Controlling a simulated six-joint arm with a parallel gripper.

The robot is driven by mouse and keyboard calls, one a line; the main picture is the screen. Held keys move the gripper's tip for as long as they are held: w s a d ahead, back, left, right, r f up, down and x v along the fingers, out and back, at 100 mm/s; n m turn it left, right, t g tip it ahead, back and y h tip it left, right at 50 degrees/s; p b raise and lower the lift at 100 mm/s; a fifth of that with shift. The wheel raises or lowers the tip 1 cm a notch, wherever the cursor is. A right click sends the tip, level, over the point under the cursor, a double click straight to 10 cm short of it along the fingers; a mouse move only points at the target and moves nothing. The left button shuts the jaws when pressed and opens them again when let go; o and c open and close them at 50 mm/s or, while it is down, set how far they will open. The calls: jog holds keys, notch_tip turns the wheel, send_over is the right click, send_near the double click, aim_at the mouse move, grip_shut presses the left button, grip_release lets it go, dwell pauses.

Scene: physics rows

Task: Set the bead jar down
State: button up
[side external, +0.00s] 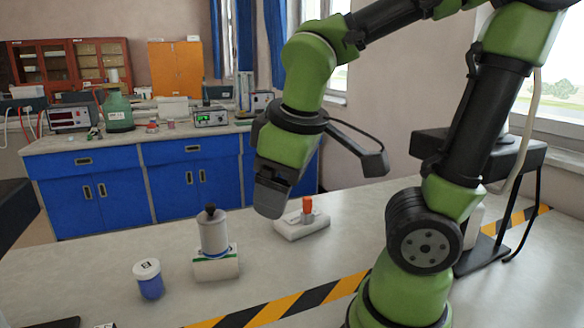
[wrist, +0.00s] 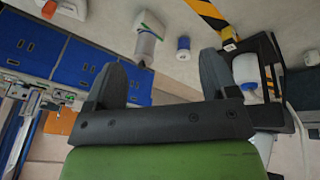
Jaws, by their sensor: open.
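A small jar (side external: 149,281) with a white lid and blue contents, which looks like the bead jar, stands upright on the grey table at the front left. It also shows in the wrist view (wrist: 183,46), beyond the fingers. My gripper (side external: 271,200) is above the table, to the right of the jar and clear of it. In the wrist view its two dark fingers (wrist: 161,72) are spread apart with nothing between them. The side view shows the fingers nearly overlapping.
A pale cylinder with a black knob (side external: 213,232) stands on a white block between the jar and my gripper. A white block with an orange peg (side external: 306,207) is behind. Yellow-black tape (side external: 290,306) crosses the table. The wrist view shows a white bottle (wrist: 245,70) in a black frame.

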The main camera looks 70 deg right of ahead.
jog(key=s+a+r+m+t+y, duration=0.3)
jog(key=a+m, duration=0.1)
jog(key=m, duration=0.1)
jog(key=shift+r+t+y, duration=0.35)
jog(key=shift+t+y, duration=0.05)
